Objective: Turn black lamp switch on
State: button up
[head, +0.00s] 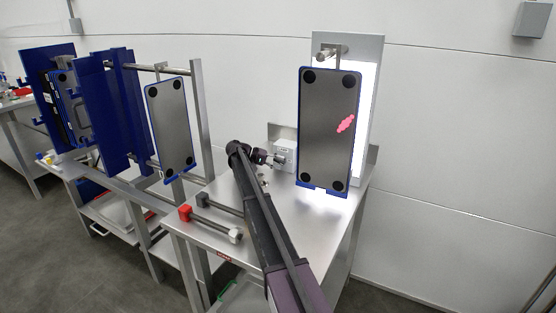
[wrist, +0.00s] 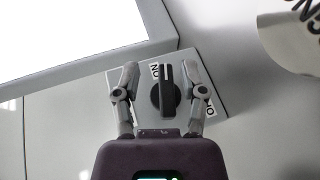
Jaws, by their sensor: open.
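The black lamp switch (wrist: 166,88) is a round knob with a raised bar and a pale line on it. It sits on a light grey box (wrist: 225,108), which shows as a small white box (head: 285,147) in the head view. Black lettering is partly visible on the box at both sides of the knob. In the wrist view my gripper (wrist: 160,66) is open, with one finger on each side of the knob and a gap to its bar. In the head view my gripper (head: 279,160) is at the box, and the knob cannot be made out.
A bright white lamp panel (head: 369,95) stands behind a hanging grey plate (head: 325,135) with a blue rim and pink marks, close right of my gripper. Another plate (head: 171,130) hangs left. Red-ended (head: 185,213) and white-ended (head: 236,236) bars lie on the steel bench (head: 315,225).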

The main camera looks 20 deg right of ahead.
jog(key=s+a+r+n+t+y+p, duration=0.2)
jog(key=s+a+r+y+p, duration=0.2)
jog(key=s+a+p, duration=0.4)
jog(key=s+a+r+n+t+y+p, duration=0.2)
jog(key=s+a+r+y+p, duration=0.2)
jog(key=s, duration=1.4)
jog(key=s+a+r+n+t+y+p, duration=0.2)
jog(key=s+a+r+y+p, duration=0.2)
jog(key=s+a+r+p, duration=0.5)
jog(key=s+a+p, duration=0.5)
jog(key=p, duration=0.3)
jog(key=shift+t+y, duration=0.4)
jog(key=shift+o, duration=0.2)
jog(key=shift+s, duration=0.1)
